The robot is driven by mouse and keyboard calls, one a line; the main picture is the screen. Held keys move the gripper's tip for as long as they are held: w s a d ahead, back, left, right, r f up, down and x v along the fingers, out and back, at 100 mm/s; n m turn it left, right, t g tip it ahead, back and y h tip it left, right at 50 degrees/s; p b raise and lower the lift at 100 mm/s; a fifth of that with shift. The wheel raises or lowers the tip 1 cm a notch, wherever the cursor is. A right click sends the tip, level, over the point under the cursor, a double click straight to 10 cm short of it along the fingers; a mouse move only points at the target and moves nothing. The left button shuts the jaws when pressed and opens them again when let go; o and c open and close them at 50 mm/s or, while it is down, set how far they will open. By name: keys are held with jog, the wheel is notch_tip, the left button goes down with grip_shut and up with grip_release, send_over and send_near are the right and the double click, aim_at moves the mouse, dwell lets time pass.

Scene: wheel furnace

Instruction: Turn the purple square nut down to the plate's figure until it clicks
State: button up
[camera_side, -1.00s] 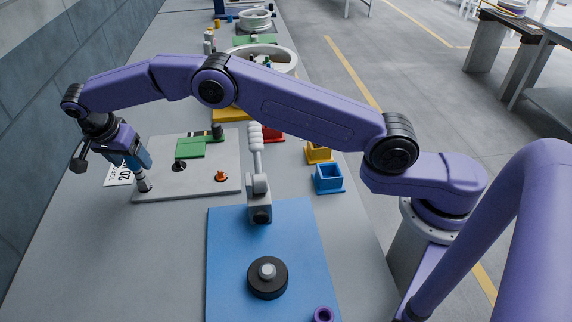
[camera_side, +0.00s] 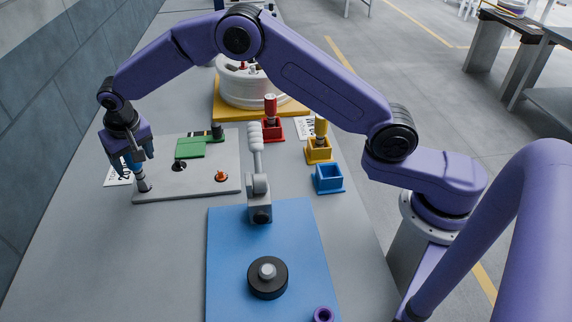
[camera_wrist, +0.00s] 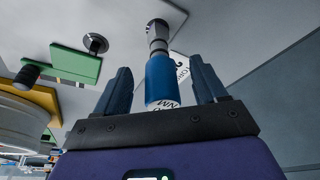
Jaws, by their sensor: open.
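A purple ring-like piece (camera_side: 323,315) lies at the blue mat's front edge, cut by the frame bottom; I cannot tell whether it is square. A tool with a blue handle (camera_wrist: 161,80) and metal shaft stands on the grey plate (camera_side: 200,182), at its left corner; the handle also shows in the side view (camera_side: 134,166). My gripper (camera_wrist: 162,75) is open, with one finger on each side of the blue handle and gaps visible. In the side view my gripper (camera_side: 131,158) is at the tool's upper part. A white card with a printed figure (camera_side: 117,174) lies left of the tool, partly hidden.
Red (camera_side: 271,128), yellow (camera_side: 319,152) and blue (camera_side: 328,179) holders stand to the right. A green block (camera_side: 190,148) sits on the grey plate.

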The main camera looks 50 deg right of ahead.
jog(key=n+y, duration=0.1)
jog(key=n, duration=0.2)
jog(key=shift+d, duration=0.15)
jog(key=shift+r+n, duration=0.25)
jog(key=shift+n, duration=0.25)
jog(key=v, duration=0.9)
jog(key=s+d+r+n+g, duration=0.1)
jog(key=s+d+r+n, duration=0.15)
jog(key=s, duration=0.95)
jog(key=s+d+f+n, duration=0.1)
jog(key=s+d+n, duration=0.1)
jog(key=s+d, duration=0.4)
jog(key=s+d+n+g, duration=0.1)
jog(key=s+d+n, duration=0.2)
jog(key=s+d, duration=0.4)
jog(key=s+d+f+n+g, duration=0.1)
jog(key=s+d, duration=0.5)
jog(key=s, duration=1.1)
jog(key=shift+d+f+n, duration=0.2)
jog(key=shift+f+n, duration=0.1)
jog(key=shift+n, duration=0.35)
